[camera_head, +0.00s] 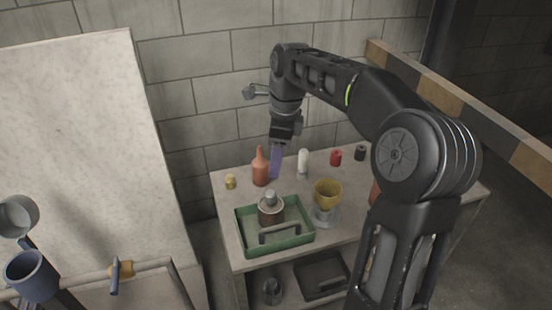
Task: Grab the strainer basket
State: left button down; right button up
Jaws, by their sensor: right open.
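No strainer basket can be named with certainty at this size. A yellow, cup-shaped piece (327,193) sits on a clear glass-like base on the table, right of the green tray. My right gripper (281,143) points down over the back of the table, behind and left of the yellow piece and apart from it. It is open. A narrow purple piece (275,162) shows right below its jaws, beside the orange bottle; whether it touches the gripper cannot be told. My left gripper is out of view.
The table (234,206) bears an orange bottle (260,168), a white bottle (303,162), small red (336,158) and dark (360,153) items, and a green tray (245,244) holding a brown jar. A blue cup (32,278) is at lower left. My right arm hides the table's right part.

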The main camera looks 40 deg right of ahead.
aim_at(271, 289)
jog(key=z, duration=1.25)
